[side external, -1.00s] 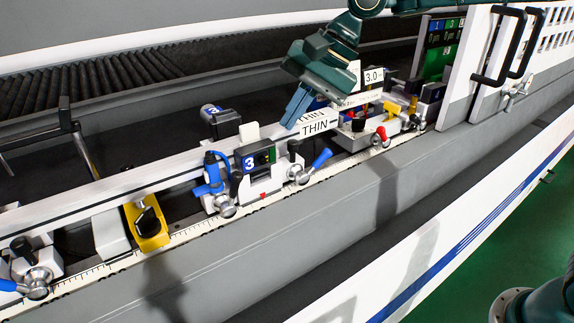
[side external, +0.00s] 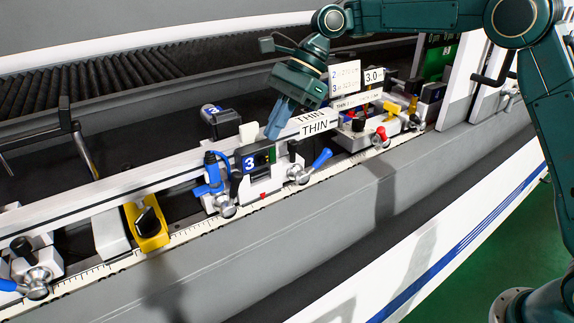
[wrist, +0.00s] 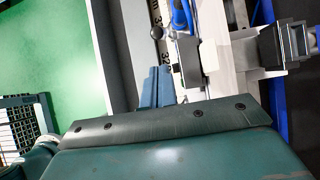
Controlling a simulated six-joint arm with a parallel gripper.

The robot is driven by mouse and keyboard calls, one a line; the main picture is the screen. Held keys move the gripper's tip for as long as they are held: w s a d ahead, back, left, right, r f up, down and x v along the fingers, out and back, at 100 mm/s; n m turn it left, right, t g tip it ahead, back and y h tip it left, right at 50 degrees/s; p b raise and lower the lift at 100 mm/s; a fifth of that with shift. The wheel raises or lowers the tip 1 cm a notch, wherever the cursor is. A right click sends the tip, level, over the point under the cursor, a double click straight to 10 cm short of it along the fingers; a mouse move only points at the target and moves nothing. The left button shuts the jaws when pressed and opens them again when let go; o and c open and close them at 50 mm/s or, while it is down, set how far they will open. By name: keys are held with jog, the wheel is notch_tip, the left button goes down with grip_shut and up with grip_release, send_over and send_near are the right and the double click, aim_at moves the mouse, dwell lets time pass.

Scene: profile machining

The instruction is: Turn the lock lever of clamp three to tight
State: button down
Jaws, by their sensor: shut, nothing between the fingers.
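Clamp three (side external: 262,178) is a white block with a blue "3" label and a dark display, on the scaled rail in the side external view. A blue lever (side external: 320,159) on a silver hub sits at its right, angled up to the right. A curved blue handle (side external: 212,172) stands upright at its left above a silver knob (side external: 227,207). My gripper (side external: 273,130) is shut and empty, its blue fingers pointing down just above and behind the clamp. The wrist view shows the closed fingers (wrist: 158,86) and a blue lever (wrist: 182,16) ahead of them.
White "THIN" plates (side external: 314,124) stand right of my fingers. A red-knobbed clamp (side external: 380,137) lies farther right, and a yellow block with a black knob (side external: 148,222) at left. A dark upright block (side external: 222,122) stands behind clamp three. The grey front ledge (side external: 270,255) is clear.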

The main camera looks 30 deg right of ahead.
aim_at(252, 170)
jog(key=shift+x, duration=5)
